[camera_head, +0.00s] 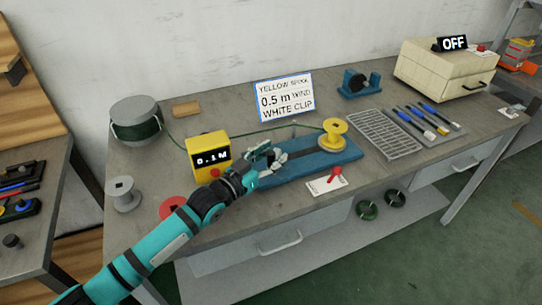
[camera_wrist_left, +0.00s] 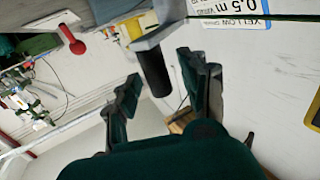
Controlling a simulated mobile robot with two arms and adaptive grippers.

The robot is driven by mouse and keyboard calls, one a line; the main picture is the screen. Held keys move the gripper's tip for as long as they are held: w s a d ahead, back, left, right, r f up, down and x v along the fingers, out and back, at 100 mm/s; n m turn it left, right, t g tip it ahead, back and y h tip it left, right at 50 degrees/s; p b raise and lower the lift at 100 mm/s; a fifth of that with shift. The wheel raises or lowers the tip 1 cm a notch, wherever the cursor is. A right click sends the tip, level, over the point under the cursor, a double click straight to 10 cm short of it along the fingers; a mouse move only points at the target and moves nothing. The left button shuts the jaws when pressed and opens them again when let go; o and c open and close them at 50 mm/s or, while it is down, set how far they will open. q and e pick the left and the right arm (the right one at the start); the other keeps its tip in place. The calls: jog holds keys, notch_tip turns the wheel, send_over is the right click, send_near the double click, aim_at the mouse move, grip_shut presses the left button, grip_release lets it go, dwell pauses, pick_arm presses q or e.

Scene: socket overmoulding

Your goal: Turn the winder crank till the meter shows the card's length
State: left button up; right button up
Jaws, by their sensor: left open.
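The white card (camera_head: 285,97) reads "YELLOW SPOOL 0.5 m WIND WHITE CLIP"; part of it shows in the left wrist view (camera_wrist_left: 240,15). The yellow meter (camera_head: 209,157) reads 0.1M. The winder's blue base (camera_head: 318,160) carries the yellow spool (camera_head: 333,135) at its right end. My left gripper (camera_head: 268,165) is open at the winder's left end and largely hides the crank in the head view. In the left wrist view the black crank handle (camera_wrist_left: 154,72) stands between the open fingers (camera_wrist_left: 165,85), with no clear contact. My right gripper is out of view.
A green cable runs from the drum (camera_head: 136,122) past the meter toward the spool. A red-handled item on a white plate (camera_head: 328,183) lies before the winder. A wire rack (camera_head: 384,134) and a tool tray (camera_head: 425,126) lie to the right. A grey spool (camera_head: 123,194) stands left.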

pick_arm(q)
jog(key=v, duration=1.2)
jog(key=shift+a, duration=0.1)
